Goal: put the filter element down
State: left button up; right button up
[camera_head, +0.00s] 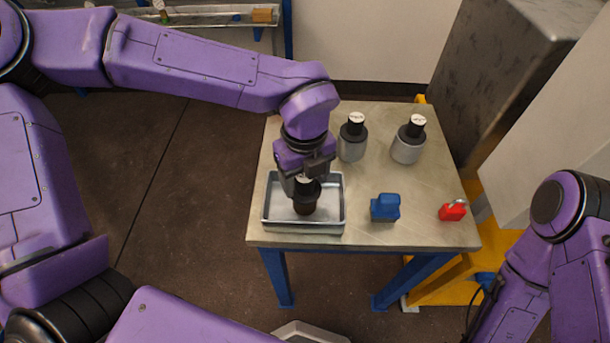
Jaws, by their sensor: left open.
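A dark, short cylinder, which looks like the filter element (306,205), stands in the shallow grey metal tray (268,221) at the left of the table. My left gripper (303,182) points down right above it, over the tray. Its jaws are open around or just above the top of the element; the gripper hides the upper part, so I cannot tell whether they touch it. My right arm is at the lower right, and its gripper is out of view.
Two grey vessels with black tops, one (352,146) behind the tray and one (408,148) further right, stand on the table (345,240). A blue block-like object (385,208) and a red padlock (453,211) are at the front right. A grey cabinet (495,70) stands behind.

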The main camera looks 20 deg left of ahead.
pick_arm(q)
notch_tip(320, 180, up, 12)
dwell(0.4)
